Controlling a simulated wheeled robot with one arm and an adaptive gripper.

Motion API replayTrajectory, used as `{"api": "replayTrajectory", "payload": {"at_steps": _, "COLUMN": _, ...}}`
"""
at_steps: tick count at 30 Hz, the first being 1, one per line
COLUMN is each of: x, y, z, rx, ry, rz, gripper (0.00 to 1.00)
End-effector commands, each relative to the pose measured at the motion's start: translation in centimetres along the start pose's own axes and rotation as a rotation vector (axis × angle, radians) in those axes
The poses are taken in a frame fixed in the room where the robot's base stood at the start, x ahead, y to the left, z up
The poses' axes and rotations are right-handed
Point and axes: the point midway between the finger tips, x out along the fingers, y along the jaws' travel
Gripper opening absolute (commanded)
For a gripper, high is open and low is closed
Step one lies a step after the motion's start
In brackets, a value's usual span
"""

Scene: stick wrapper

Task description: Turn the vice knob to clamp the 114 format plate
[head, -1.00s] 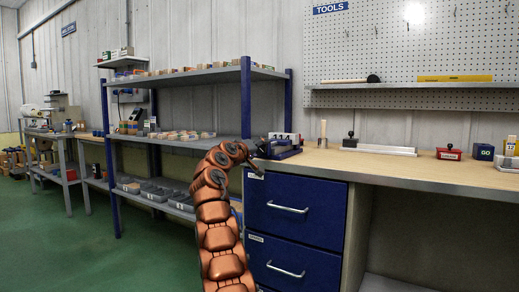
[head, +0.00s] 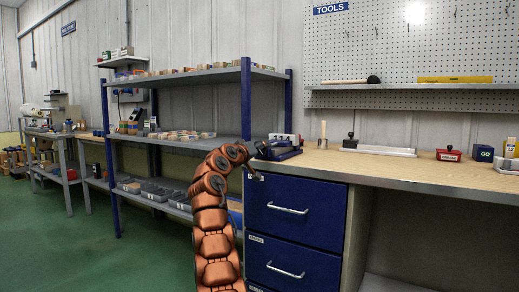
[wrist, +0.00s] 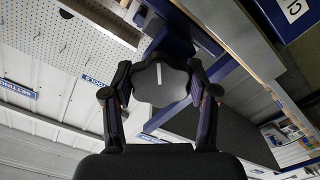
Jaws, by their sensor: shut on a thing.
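The blue vice (head: 286,154) sits at the left end of the wooden workbench, with the light 114 plate (head: 284,138) standing upright at its top. The plate's digits are hard to read now. In the wrist view the dark, lobed vice knob (wrist: 162,86) with a white line mark lies between my fingers. My gripper (wrist: 160,76) is shut on the knob, one finger on each side. In the head view my gripper (head: 258,150) is small and dark at the vice's left side, and the knob is hard to make out there.
The workbench (head: 400,165) holds a metal rail with a black knob (head: 378,147), a red block (head: 448,155) and a dark GO block (head: 484,153). Blue drawers (head: 290,220) are below the vice. A shelf rack (head: 190,140) stands left, behind my arm.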

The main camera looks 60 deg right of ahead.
Motion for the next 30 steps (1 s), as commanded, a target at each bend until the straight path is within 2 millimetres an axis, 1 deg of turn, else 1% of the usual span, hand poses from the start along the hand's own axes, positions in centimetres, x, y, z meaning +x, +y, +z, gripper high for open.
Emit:
{"api": "replayTrajectory", "payload": {"at_steps": 5, "x": -0.09, "y": 0.15, "z": -0.45, "rx": 0.096, "ry": 0.003, "rz": -0.001, "gripper": 0.24}}
{"api": "replayTrajectory", "payload": {"at_steps": 15, "x": -0.09, "y": 0.11, "z": -0.41, "rx": 0.300, "ry": 0.002, "rz": -0.001, "gripper": 0.24}}
{"api": "replayTrajectory", "payload": {"at_steps": 21, "x": -0.08, "y": 0.02, "z": -0.28, "rx": 0.364, "ry": 0.001, "rz": -0.001, "gripper": 0.24}}
{"api": "replayTrajectory", "payload": {"at_steps": 30, "x": -0.07, "y": -0.02, "z": -0.15, "rx": 0.391, "ry": 0.002, "rz": -0.001, "gripper": 0.24}}
